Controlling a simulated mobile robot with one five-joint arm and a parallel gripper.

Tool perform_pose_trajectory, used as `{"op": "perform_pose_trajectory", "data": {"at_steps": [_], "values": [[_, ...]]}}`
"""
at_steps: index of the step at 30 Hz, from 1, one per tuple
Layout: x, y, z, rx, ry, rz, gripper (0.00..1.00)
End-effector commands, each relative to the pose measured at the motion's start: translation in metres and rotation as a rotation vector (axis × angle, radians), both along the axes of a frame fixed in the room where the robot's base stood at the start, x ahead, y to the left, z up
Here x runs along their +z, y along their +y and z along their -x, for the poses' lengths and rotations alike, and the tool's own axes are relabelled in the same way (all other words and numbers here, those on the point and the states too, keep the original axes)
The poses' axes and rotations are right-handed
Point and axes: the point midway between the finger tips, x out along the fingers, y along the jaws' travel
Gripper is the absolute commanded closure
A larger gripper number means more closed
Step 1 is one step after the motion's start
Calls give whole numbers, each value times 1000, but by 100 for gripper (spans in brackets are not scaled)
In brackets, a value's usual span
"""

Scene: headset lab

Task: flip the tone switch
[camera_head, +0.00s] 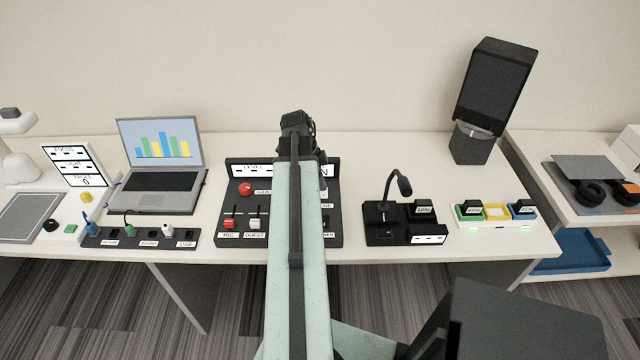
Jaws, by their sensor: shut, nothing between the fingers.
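A black control panel (253,203) stands in the middle of the desk, with a red knob (246,189) and two sliders, one red (230,224) and one white (254,224). Its sign is partly covered by my pale green arm. The panel's middle and most of its right side are hidden behind the arm. I cannot make out a switch labelled tone. My gripper (296,118) is seen from behind, shut and empty, over the panel's far edge near the wall. Its fingertips are hard to see, and I cannot tell whether it touches anything.
A gooseneck microphone (400,184) on a black base (385,232) stands right of the panel. A laptop (160,150) and a plug strip (140,238) lie left. Bare desk (345,150) shows behind.

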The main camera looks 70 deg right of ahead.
Motion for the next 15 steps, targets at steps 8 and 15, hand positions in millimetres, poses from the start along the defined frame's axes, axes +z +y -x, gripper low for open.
{"op": "perform_pose_trajectory", "data": {"at_steps": [8,15], "values": [[-1,0,0,-1,0,0,100],[-7,-3,0,-1,0,0,100]]}}
